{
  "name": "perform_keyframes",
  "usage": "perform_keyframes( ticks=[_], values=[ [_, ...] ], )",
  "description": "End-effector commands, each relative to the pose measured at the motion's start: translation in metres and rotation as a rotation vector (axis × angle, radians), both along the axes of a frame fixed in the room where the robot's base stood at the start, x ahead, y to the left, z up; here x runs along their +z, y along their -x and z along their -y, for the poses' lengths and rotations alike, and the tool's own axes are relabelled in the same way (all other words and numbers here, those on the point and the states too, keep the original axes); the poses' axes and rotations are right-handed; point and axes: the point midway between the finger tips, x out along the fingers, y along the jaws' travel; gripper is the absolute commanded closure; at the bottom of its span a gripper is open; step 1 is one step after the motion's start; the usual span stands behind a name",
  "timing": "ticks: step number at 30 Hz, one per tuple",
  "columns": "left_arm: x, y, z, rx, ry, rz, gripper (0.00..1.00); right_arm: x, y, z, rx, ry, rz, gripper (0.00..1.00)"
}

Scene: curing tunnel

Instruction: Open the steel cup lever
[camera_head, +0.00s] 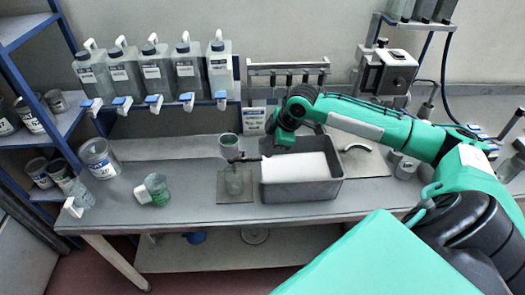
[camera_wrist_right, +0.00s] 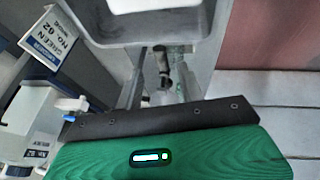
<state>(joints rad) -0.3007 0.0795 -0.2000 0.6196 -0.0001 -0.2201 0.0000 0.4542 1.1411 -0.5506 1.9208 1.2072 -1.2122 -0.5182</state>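A dark lever (camera_head: 246,159) sticks out below the cup towards the tray. My right gripper (camera_head: 280,145) is just right of the cup, over the back left of the grey tray; its fingertips are hard to make out there. In the right wrist view its two fingers stand apart, with a dark, thin piece (camera_wrist_right: 161,60) between them, likely the lever. Contact cannot be told. My left gripper is not in view.
The grey tray (camera_head: 300,192) with a white filling stands close right of the stand. Several bottles with taps (camera_head: 150,72) hang behind left. A green-filled beaker (camera_head: 157,189) and a large can (camera_head: 99,158) stand left. The bench front left of the stand is clear.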

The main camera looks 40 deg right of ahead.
Motion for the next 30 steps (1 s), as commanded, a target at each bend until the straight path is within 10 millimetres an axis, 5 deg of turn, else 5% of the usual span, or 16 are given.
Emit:
perform_keyframes(
  ticks=[9, 22, 28, 30],
  values=[
    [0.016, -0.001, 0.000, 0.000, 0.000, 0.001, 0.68, -0.044, -0.018, -0.012, -0.001, -0.002, -0.001, 0.61],
    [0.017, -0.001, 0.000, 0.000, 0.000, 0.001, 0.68, -0.054, -0.020, -0.014, 0.000, 0.001, -0.001, 0.61],
    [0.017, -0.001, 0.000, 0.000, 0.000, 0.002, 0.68, -0.053, -0.020, -0.014, 0.000, 0.001, -0.001, 1.00],
    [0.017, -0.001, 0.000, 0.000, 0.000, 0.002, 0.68, -0.053, -0.020, -0.014, 0.000, 0.001, -0.001, 1.00]
  ],
)
